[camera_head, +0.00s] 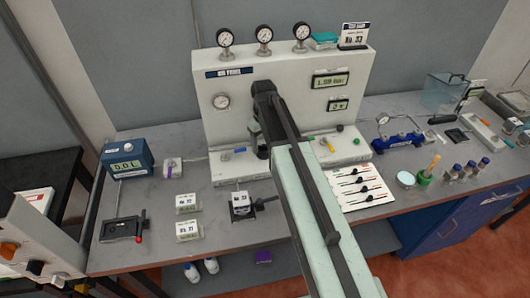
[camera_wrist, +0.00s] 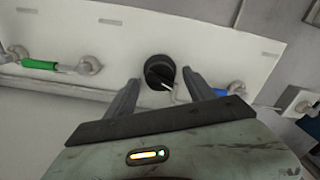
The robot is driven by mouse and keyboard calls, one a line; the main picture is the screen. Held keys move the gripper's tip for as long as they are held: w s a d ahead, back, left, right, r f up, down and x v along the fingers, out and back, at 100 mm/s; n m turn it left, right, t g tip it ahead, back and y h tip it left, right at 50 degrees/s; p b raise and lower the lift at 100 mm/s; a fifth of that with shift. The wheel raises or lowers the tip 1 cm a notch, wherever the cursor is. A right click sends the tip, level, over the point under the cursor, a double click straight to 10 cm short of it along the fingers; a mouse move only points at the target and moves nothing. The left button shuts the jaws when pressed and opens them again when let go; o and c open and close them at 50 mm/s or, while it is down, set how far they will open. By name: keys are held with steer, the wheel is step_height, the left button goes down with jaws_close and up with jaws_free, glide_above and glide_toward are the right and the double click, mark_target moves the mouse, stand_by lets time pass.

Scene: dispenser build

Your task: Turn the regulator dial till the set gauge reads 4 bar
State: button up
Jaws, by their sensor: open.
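The black regulator dial (camera_wrist: 160,72) with a pale pointer mark shows on the white panel in the wrist view. My gripper (camera_wrist: 162,78) is open, with one finger on each side of the dial; I cannot tell whether they touch it. In the head view my arm hides the dial, and my gripper (camera_head: 257,138) is at the panel's lower front.
A blue-handled valve (camera_wrist: 230,89) and a green-handled valve (camera_wrist: 38,65) flank the dial in the wrist view. Digital displays (camera_head: 331,81) are on the panel's right. Small boxes (camera_head: 187,203) stand on the bench in front. The bench's front left has some free room.

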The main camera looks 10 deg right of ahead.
steer(key=shift+f, duration=0.6)
steer(key=shift+r, duration=0.15)
steer(key=shift+c, duration=0.3)
steer(key=c, duration=1)
steer(key=shift+d, duration=0.35)
jaws_close()
steer(key=shift+a, duration=0.25)
